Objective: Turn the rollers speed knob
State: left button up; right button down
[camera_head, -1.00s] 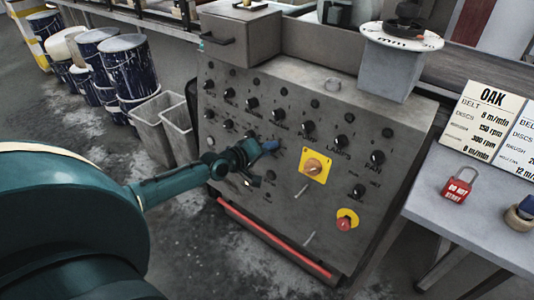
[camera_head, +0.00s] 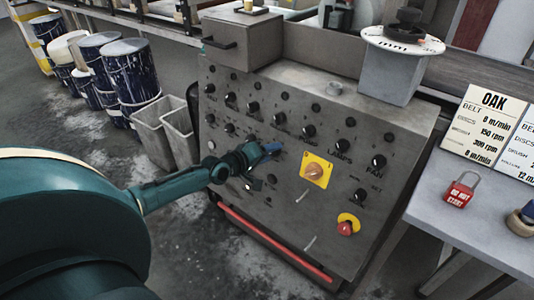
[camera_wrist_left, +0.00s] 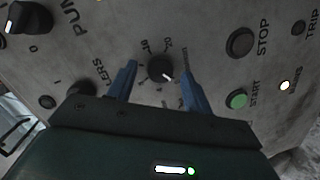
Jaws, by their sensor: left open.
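The grey control panel (camera_head: 285,185) carries rows of black knobs and buttons. In the left wrist view a small black knob (camera_wrist_left: 160,68) with a white pointer and a numbered scale around it sits between my two blue fingers. A partly hidden label ending in "LERS" is just left of it, beside another dark knob (camera_wrist_left: 82,88). My left gripper (camera_head: 266,150) is open at the panel, with a finger on either side of the small knob. I cannot tell whether the fingers touch it. The gripper hides that knob in the head view. My right gripper is not in view.
In the left wrist view a green START button (camera_wrist_left: 237,99) and a dark STOP button (camera_wrist_left: 240,42) lie right of the fingers. The panel has a yellow-backed rotary switch (camera_head: 315,171) and a red emergency button (camera_head: 346,227). A side table (camera_head: 440,215) bears a red padlock (camera_head: 459,191).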

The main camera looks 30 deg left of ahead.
pick_arm(q)
jog(key=shift+s, duration=0.1)
jog(key=p+v, duration=0.4)
jog(key=v, duration=0.9)
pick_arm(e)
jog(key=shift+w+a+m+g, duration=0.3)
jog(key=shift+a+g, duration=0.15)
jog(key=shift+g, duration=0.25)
pick_arm(q)
jog(key=shift+d, duration=0.15)
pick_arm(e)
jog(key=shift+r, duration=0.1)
